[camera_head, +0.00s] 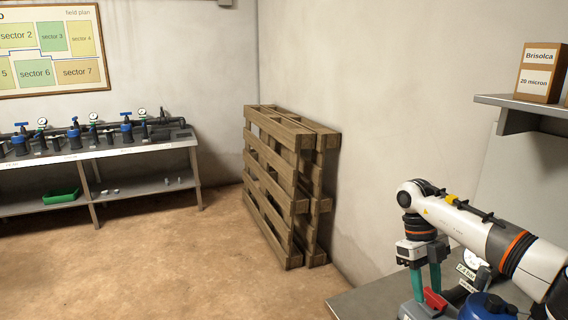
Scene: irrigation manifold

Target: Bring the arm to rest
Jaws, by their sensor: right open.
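My right arm (470,228) comes in from the right edge, white with dark and orange rings. My right gripper (425,282) points down at the lower right, low over a grey worktop (362,301). Its teal fingers are apart. A red part (435,299) shows close by the fingers; I cannot tell whether it touches them. My left arm and left gripper are out of view.
A blue rounded object (488,306) sits beside the gripper, cut off by the frame. A shelf (500,101) with a Brisolca box (540,72) is above. Wooden pallets (290,185) lean on the wall. A bench (100,151) with the manifold stands left. The floor between is clear.

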